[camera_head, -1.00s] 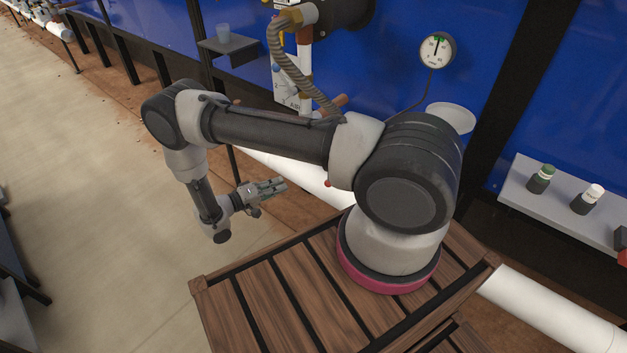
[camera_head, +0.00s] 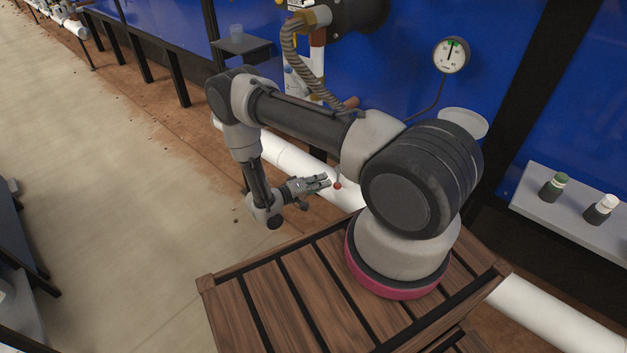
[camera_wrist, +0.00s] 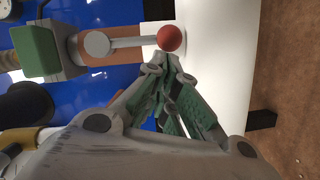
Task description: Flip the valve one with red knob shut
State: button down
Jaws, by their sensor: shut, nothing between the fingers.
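The red knob (camera_head: 337,186) is a small ball on the end of a thin lever, in front of the white pipe in the head view. The wrist view shows the red knob (camera_wrist: 170,38) at the end of a pale rod that runs left to a round pivot (camera_wrist: 97,43) on the valve body. My gripper (camera_head: 327,181) is just left of the knob. In the wrist view my gripper (camera_wrist: 167,62) has its green-padded fingers shut and empty, with the tips right by the knob. I cannot tell whether they touch it.
A thick white pipe (camera_head: 290,160) runs low behind my gripper. A slatted wooden platform (camera_head: 262,305) lies under my arm base. A pressure gauge (camera_head: 451,55) is on the blue wall. A grey shelf (camera_head: 575,217) with bottles stands at right. Open floor is at left.

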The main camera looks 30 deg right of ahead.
aim_at(338, 187)
jog(key=shift+s+d+f+n, duration=0.3)
jog(key=shift+s+n, duration=0.25)
jog(key=shift+n, duration=0.25)
dwell(0.4)
jog(key=s+n, duration=0.1)
jog(key=s+n+h, duration=0.1)
jog(key=n, duration=0.1)
jog(key=s+d+n+h, duration=0.1)
jog(key=n, duration=0.1)
jog(key=shift+s+d+f, duration=0.1)
jog(key=shift+s+f, duration=0.1)
jog(key=shift+f, duration=0.2)
jog(key=s+d+r+n+h, duration=0.1)
jog(key=s+d+r+n, duration=0.1)
jog(key=s+r+n, duration=0.1)
jog(key=shift+s+r+n+t, duration=0.15)
jog(key=shift+s+n+t, duration=0.25)
jog(key=shift+s, duration=0.95)
jog(key=shift+d+r, duration=0.15)
